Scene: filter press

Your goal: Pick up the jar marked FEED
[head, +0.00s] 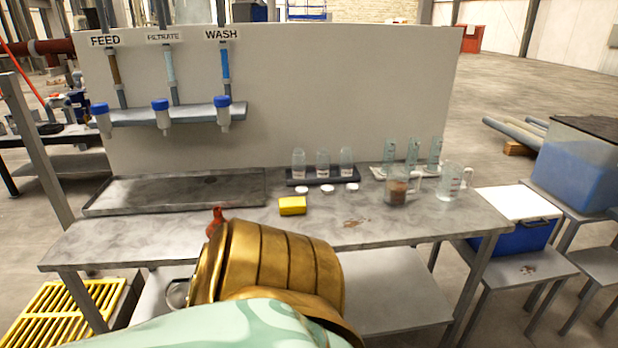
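Three small clear jars stand upright in a row on a dark tray (325,178) at the back of the table: a left jar (298,165), a middle jar (322,164) and a right jar (346,163). Each has a pale label, too small to read, so I cannot tell which is marked FEED. A FEED sign (105,40) hangs on the panel above the left sampling line. A gold and mint arm part of mine fills the lower middle and hides part of the table's front.
Three white lids (327,188) lie before the jars. An empty grey tray (180,192) lies left. The table's front right is mostly clear.

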